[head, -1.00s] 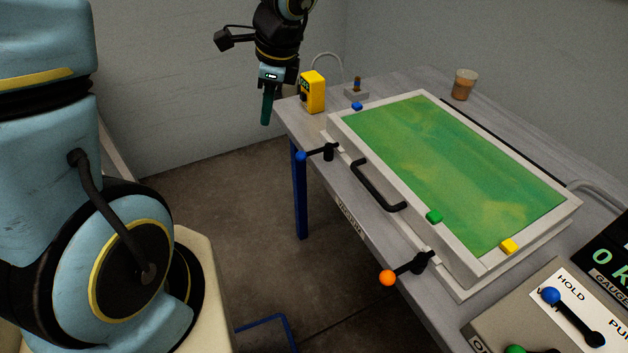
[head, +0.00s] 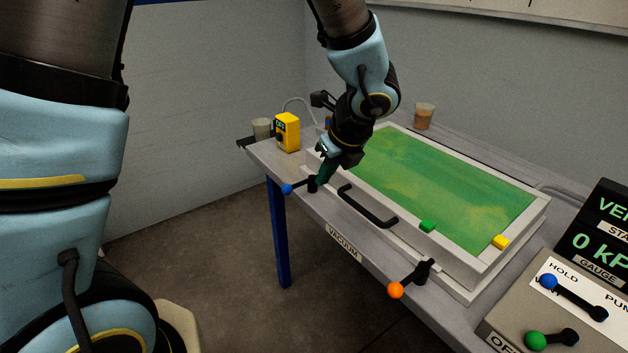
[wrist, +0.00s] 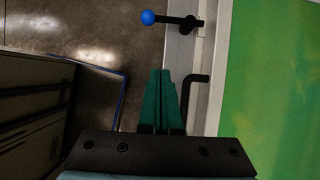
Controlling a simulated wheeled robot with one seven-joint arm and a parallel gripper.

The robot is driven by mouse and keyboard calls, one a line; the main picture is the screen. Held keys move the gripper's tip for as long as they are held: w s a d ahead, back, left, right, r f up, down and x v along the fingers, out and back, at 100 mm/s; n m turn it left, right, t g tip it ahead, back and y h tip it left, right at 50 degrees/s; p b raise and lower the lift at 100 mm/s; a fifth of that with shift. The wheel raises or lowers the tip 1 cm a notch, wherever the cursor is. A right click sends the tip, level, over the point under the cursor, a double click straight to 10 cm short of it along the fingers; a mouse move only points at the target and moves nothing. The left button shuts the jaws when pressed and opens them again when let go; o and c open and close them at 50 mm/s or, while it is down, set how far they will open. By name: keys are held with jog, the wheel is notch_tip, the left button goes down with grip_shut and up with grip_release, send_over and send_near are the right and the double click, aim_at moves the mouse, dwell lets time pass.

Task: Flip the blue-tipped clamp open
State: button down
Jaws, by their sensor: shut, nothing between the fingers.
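The blue-tipped clamp (head: 301,187) is on the front edge of the white-framed bath, near its left end. Its black lever points out from the bath and ends in a blue ball. In the wrist view the clamp (wrist: 175,20) lies at the top, with the ball to the left and the black pivot at the bath's edge. My gripper (head: 323,180) has green fingers, shut and empty. In the head view its tips are close by the clamp's pivot; contact is unclear. In the wrist view my gripper (wrist: 161,72) shows below the lever, apart from it in the picture.
A black handle (head: 367,207) and an orange-tipped clamp (head: 410,280) are along the bath's front (head: 440,255). A yellow box (head: 287,131) and cups stand on the table's far side. A control panel (head: 560,310) is at right. Floor space lies left of the table.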

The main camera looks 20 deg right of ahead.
aim_at(294, 185)
jog(key=w+a+f, duration=0.1)
jog(key=w+f, duration=0.6)
jog(key=w, duration=0.1)
jog(key=shift+a+f+p, duration=0.2)
jog(key=shift+a+p, duration=0.05)
jog(key=shift+p, duration=0.2)
jog(key=shift+w+a+m+h+b, duration=0.35)
jog(key=shift+m+h+b, duration=0.25)
jog(key=shift+m, duration=0.4)
jog(key=m+b, duration=0.1)
jog(key=w+m+h+b, duration=0.1)
jog(key=shift+w+a+f+m, duration=0.1)
jog(key=shift+w+a+m, duration=0.1)
jog(key=shift+a+m, duration=0.2)
jog(key=shift+w+d+m+g+h+p, duration=0.1)
jog(key=shift+w+d+m+g+h, duration=0.2)
jog(key=shift+w+m+g+h, duration=1.3)
jog(key=shift+w+d+m+t+y+p, duration=0.15)
jog(key=shift+w+d+m+y, duration=0.25)
jog(key=shift+m, duration=2.55)
jog(key=shift+w+d+m+g+h+p, duration=0.15)
jog(key=shift+w+m+g+h, duration=0.8)
jog(key=shift+m, duration=1.3)
jog(key=shift+w, duration=0.2)
